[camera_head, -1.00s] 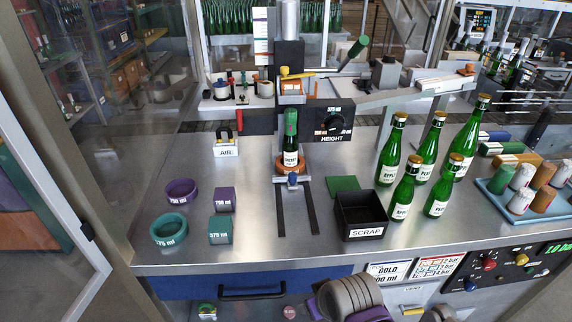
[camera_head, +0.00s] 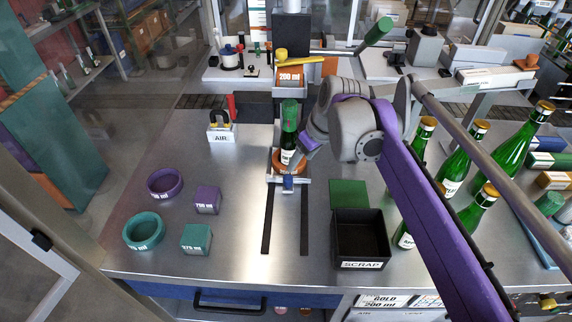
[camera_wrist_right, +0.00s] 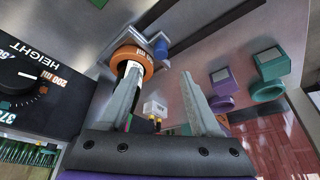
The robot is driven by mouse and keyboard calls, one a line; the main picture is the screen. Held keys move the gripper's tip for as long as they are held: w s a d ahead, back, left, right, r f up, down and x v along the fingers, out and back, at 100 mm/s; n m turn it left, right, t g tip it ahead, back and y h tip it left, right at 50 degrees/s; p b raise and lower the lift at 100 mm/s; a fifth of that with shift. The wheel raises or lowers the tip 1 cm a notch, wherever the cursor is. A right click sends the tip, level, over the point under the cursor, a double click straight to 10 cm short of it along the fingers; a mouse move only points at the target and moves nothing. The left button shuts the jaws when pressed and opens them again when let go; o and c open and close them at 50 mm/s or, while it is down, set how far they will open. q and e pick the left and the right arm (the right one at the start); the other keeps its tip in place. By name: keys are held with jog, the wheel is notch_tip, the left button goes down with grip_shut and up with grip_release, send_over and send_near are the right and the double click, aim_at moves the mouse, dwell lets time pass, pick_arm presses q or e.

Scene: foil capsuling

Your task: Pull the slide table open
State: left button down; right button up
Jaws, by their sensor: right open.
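The slide table (camera_head: 290,180) is a small metal plate at the head of two dark rails. It carries an orange ring (camera_head: 282,166) with a green bottle (camera_head: 288,130) standing upright in it, and a blue knob (camera_head: 288,184) sits at its front. My right gripper (camera_head: 303,150) is just right of the bottle, above the slide table. In the right wrist view my right gripper (camera_wrist_right: 160,85) has its two fingers spread, with the orange ring (camera_wrist_right: 132,57) and blue knob (camera_wrist_right: 160,47) beyond the tips. Nothing shows held. My left gripper is out of view.
The black scrap bin (camera_head: 360,238) and a green pad (camera_head: 349,194) lie right of the rails. Purple (camera_head: 165,183) and teal (camera_head: 144,231) rings and blocks lie left. Several bottles (camera_head: 482,205) stand behind my arm.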

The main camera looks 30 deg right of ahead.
aim_at(288, 177)
jog(key=x, duration=1)
jog(key=shift+w+a+f+b, duration=0.1)
jog(key=shift+w+f+b, duration=0.1)
jog(key=shift+w+b, duration=0.1)
grip_shut()
dwell(1.0)
